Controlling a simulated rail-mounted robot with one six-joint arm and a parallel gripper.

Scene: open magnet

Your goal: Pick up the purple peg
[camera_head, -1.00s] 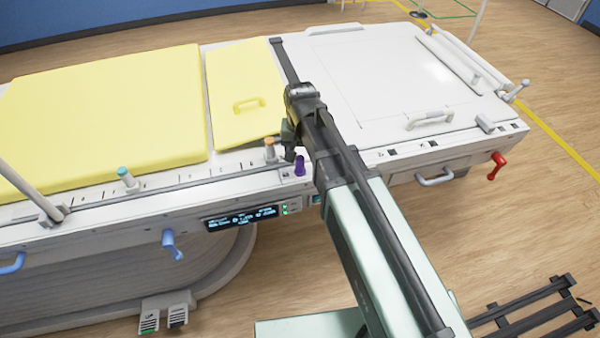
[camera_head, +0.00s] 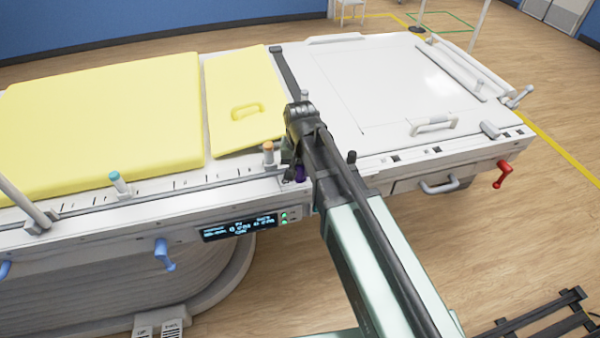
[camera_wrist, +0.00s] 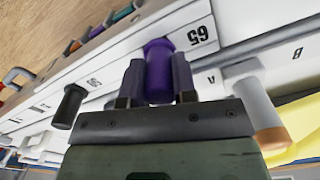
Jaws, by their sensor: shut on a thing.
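The purple peg (camera_wrist: 158,72) stands between the two fingers of my gripper (camera_wrist: 157,80) in the wrist view, near a white label reading 65. The fingers are closed on its sides. In the head view the purple peg (camera_head: 300,174) shows only in part at the table's front rail, beside my arm. My gripper (camera_head: 292,160) is there too, mostly hidden behind my own wrist. I cannot tell whether the peg's lower end is still in its seat.
An orange-topped peg (camera_head: 268,152) stands just left of the gripper; it also shows in the wrist view (camera_wrist: 262,115). A black peg (camera_wrist: 70,105) stands on the other side. A teal-topped peg (camera_head: 119,181) is further left. Yellow pads (camera_head: 110,120) cover the table's left part.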

